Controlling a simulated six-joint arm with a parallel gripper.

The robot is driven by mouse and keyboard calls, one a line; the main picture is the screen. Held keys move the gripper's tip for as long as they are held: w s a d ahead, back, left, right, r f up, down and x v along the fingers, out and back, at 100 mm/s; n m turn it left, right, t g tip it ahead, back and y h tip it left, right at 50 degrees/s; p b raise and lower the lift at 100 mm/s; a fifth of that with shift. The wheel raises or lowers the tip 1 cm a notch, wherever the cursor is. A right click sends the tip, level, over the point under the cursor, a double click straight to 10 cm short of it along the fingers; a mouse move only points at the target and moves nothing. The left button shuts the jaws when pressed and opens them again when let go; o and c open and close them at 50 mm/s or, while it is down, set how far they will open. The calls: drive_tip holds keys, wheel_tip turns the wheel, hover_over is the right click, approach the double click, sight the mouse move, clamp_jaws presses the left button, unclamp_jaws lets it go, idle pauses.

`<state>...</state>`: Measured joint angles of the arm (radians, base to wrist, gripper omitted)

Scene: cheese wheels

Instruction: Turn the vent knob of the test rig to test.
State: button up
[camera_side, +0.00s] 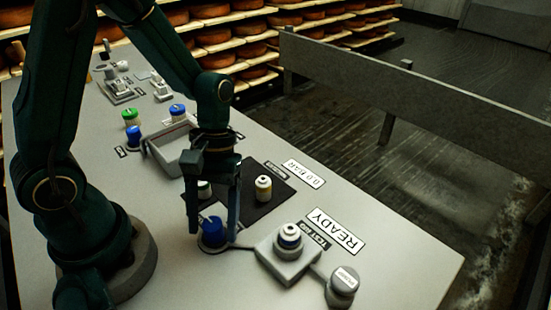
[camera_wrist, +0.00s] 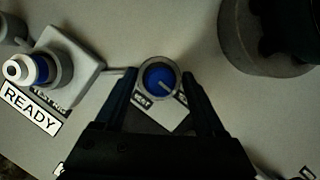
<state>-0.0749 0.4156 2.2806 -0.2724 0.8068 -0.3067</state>
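The vent knob is a blue round knob with a white pointer line in a grey collar (camera_wrist: 160,77); it also shows in the side view (camera_side: 212,233). In the wrist view its pointer slants to the lower right. A small label (camera_wrist: 142,100) lies at its lower left, and another at its lower right is partly hidden by a finger. My gripper (camera_wrist: 158,75) is open, with one finger on each side of the knob. In the side view my gripper (camera_side: 213,232) reaches straight down at the knob; finger contact cannot be told. The test rig (camera_side: 270,262) is a grey block joined to the knob by a thin line.
A white-topped cylinder (camera_side: 289,236) sits in the rig. A READY sign (camera_side: 335,230) and a 0.0 BAR sign (camera_side: 303,173) lie nearby. A round grey post (camera_side: 343,285) stands at the front. Small jars (camera_side: 264,187) stand on a black mat (camera_side: 270,208); a grey tray (camera_side: 165,150) is behind.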

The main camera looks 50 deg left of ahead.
drive_tip(key=shift+r, duration=0.1)
drive_tip(key=shift+v, duration=2.5)
drive_tip(key=shift+w, duration=0.1)
drive_tip(key=shift+w+r, duration=0.1)
drive_tip(key=shift+r, duration=0.05)
wheel_tip(320, 180, up, 4)
drive_tip(key=m+t, duration=0.1)
drive_tip(key=t, duration=0.2)
wheel_tip(320, 180, up, 5)
drive_tip(key=m+t+y, duration=0.3)
drive_tip(key=m+t, duration=0.3)
hover_over(213, 220)
drive_tip(key=a, duration=0.3)
drive_tip(key=shift+s+d, duration=0.1)
drive_tip(key=shift+s, duration=0.2)
